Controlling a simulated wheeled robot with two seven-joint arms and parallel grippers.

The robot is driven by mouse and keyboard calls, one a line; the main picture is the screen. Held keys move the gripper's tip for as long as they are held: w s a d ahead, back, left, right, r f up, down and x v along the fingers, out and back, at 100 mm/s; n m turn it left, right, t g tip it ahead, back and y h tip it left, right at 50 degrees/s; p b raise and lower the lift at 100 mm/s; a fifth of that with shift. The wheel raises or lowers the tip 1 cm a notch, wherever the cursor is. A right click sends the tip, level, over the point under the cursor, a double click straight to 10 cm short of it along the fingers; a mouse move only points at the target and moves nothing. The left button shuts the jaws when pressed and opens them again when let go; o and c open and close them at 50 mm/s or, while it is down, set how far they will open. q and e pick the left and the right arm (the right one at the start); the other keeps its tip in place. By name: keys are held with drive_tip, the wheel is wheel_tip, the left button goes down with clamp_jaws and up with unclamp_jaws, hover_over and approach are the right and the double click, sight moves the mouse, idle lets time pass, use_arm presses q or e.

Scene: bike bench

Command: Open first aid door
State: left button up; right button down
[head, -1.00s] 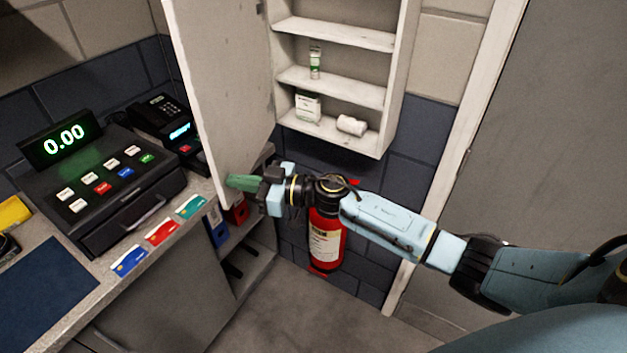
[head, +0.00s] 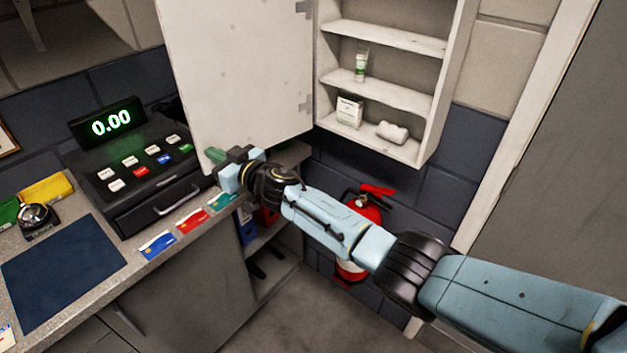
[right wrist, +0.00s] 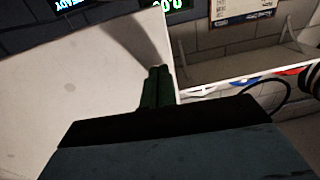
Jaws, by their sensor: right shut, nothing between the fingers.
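The first aid cabinet (head: 441,135) hangs on the wall with its white door (head: 240,75) swung wide open to the left. The hinges show at the door's right edge. Inside, a tube (head: 361,66), a small white box (head: 349,112) and a white roll (head: 392,132) stand on the shelves. My right gripper (head: 214,156) is at the door's lower left corner. Its green fingers (right wrist: 157,86) are shut with nothing between them, close to the door's edge in the right wrist view; I cannot tell whether they touch it. My left gripper is not in view.
A cash register (head: 135,165) stands on the counter (head: 60,245) at the left, with several coloured cards along the front edge. A red fire extinguisher (head: 366,207) is on the wall below the cabinet, partly behind my arm. The floor is clear.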

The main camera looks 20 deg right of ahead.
drive_tip(key=shift+w, duration=0.15)
idle(0.3)
